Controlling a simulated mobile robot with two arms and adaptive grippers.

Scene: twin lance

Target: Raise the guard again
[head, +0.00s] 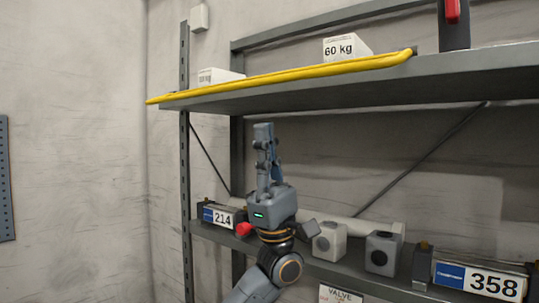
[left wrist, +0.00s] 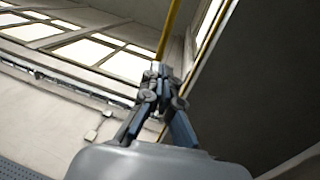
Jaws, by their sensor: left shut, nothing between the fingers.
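The yellow guard bar (head: 285,77) lies lowered along the front edge of the upper shelf. Its left end sticks out past the shelf post, and its right end meets a small dark bracket. My left gripper (head: 264,127) points up, shut and empty, below the bar and apart from it in the head view. In the left wrist view, the shut fingertips (left wrist: 161,70) point up towards a yellow bar (left wrist: 168,30); I cannot tell the gap there. My right gripper is not in view.
The lower shelf holds a "214" unit (head: 222,216), a "358" unit (head: 482,281) and grey blocks (head: 383,252).

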